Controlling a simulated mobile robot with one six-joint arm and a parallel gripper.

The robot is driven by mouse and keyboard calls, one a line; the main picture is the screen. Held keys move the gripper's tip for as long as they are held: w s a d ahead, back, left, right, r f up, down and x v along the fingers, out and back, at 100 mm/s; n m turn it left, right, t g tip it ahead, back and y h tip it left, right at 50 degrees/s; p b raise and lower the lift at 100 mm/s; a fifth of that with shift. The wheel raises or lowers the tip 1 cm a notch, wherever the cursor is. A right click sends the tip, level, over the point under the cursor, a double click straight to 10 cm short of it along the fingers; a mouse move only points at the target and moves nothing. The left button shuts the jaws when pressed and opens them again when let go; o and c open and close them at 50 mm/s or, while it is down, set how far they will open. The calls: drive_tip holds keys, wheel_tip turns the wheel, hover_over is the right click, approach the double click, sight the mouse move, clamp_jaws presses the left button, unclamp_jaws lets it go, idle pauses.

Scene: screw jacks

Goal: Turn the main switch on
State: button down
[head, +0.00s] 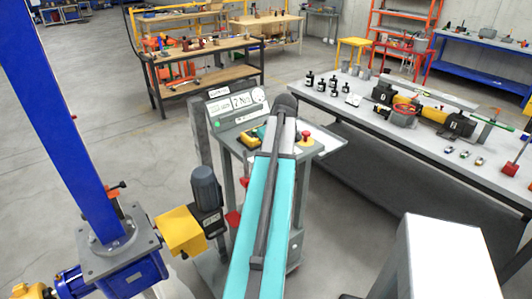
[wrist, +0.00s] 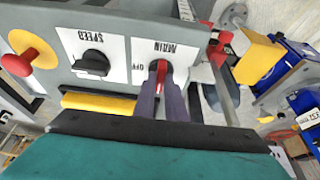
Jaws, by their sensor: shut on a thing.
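The main switch (wrist: 162,71) shows in the wrist view as a red handle on a white plate lettered MAIN, upside down in this view, with OFF beside it. My gripper (wrist: 160,83) has its two dark purple fingers closed on the red handle, one on each side. The fingers cover part of the switch, and any ON mark is hidden. In the head view my teal arm reaches to the grey control console (head: 228,108), and the arm hides the switch and my fingertips there.
In the wrist view a black SPEED knob (wrist: 92,63) and a red mushroom button (wrist: 34,54) sit beside the switch. A yellow bar (wrist: 98,102) lies close to the fingers. In the head view a long workbench (head: 430,142) stands right, a blue screw jack (head: 135,272) lower left.

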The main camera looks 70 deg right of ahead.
idle(0.3)
drive_tip(key=c, duration=1.8)
unclamp_jaws()
drive_tip(key=shift+r, duration=0.1)
drive_tip(key=b+v, duration=0.3)
drive_tip(key=v, duration=1)
drive_tip(key=shift+r, duration=0.35)
drive_tip(key=shift+s, duration=0.2)
